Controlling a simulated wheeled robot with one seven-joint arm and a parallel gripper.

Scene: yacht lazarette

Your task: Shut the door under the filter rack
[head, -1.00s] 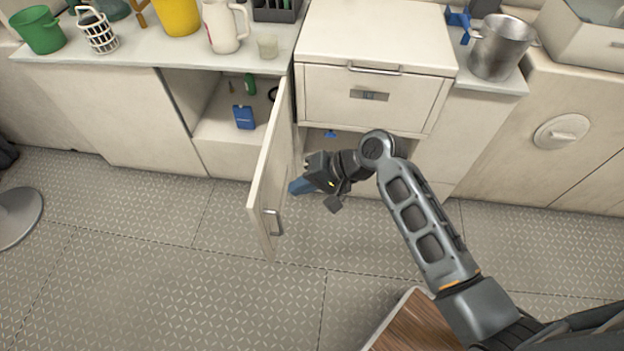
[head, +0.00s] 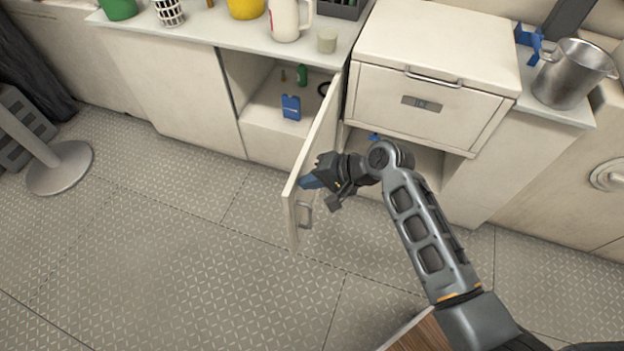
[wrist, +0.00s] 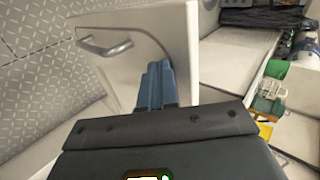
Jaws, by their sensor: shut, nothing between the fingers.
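The cream cabinet door (head: 316,150) stands wide open, hinged at the right side of an open compartment (head: 270,98) under the counter. Its metal handle (head: 304,214) is near the free edge, on the right-hand face. My gripper (head: 309,182) is shut and empty on that handle side. Its blue fingertips (wrist: 157,84) are at the door face or very close to it; contact is hard to tell. In the wrist view the door (wrist: 150,50) and handle (wrist: 104,46) lie ahead. A dark slotted rack (head: 342,9), possibly the filter rack, stands on the counter above.
A blue item (head: 291,107) and a green one (head: 303,75) stand inside the compartment. A drawer unit (head: 425,107) is to the right, with a metal pot (head: 572,75) beyond. A round stand base (head: 60,168) is at left. The patterned floor left of the door is clear.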

